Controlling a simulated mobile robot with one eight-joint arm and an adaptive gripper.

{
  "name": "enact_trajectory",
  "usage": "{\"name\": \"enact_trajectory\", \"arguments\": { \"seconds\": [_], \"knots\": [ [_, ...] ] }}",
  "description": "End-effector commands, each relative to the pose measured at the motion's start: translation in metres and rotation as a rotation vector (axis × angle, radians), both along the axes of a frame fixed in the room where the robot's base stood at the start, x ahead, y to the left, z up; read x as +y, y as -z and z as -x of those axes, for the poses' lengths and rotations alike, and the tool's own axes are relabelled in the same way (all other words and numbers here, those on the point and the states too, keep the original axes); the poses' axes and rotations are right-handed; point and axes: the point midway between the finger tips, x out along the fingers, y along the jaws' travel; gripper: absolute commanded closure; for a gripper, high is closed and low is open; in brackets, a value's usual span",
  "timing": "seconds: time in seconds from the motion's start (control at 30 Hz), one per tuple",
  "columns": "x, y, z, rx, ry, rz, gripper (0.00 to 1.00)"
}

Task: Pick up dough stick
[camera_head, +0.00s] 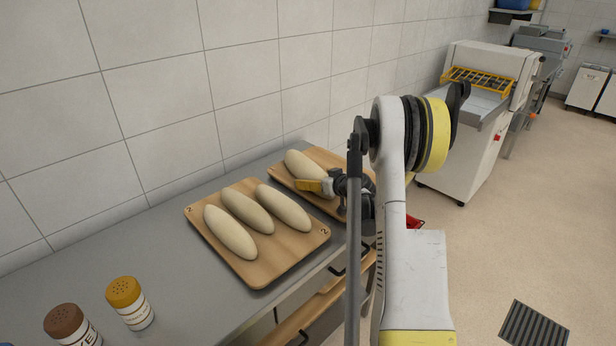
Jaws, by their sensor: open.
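Three pale dough sticks lie side by side on the near wooden board: a left one (230,232), a middle one (247,209) and a right one (283,207). The near board (273,262) lies on the grey counter. Another dough stick (304,165) lies on the far wooden board (327,158). My gripper (312,186), with yellow fingertips, is open over the far board, close to that dough stick's near side. I cannot tell whether it touches the dough. My arm hides the right part of the far board.
Two shakers, one with a brown lid (64,318) and one with a yellow lid (131,302), stand at the counter's near left. The tiled wall (150,90) runs behind the counter. A white machine (480,120) stands beyond my arm. The counter's left part (120,240) is clear.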

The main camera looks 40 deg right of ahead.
Motion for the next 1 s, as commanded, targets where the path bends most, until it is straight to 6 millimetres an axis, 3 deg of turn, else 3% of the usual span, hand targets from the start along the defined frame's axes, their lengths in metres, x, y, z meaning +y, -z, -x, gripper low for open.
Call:
{"name": "enact_trajectory", "arguments": {
  "seconds": [0.17, 0.3, 0.37, 0.4, 0.77, 1.0],
  "knots": [
    [0.0, -0.001, 0.0, 0.0, 0.0, 0.0, 0.09],
    [0.0, -0.001, 0.0, 0.0, 0.0, 0.0, 0.52],
    [0.0, -0.001, 0.0, 0.0, 0.0, 0.0, 0.7],
    [0.0, -0.001, 0.0, 0.0, 0.0, 0.0, 0.75],
    [0.0, -0.009, 0.0, 0.0, 0.0, 0.0, 0.75],
    [0.0, -0.047, 0.0, 0.0, 0.0, 0.0, 0.75]
  ]
}}
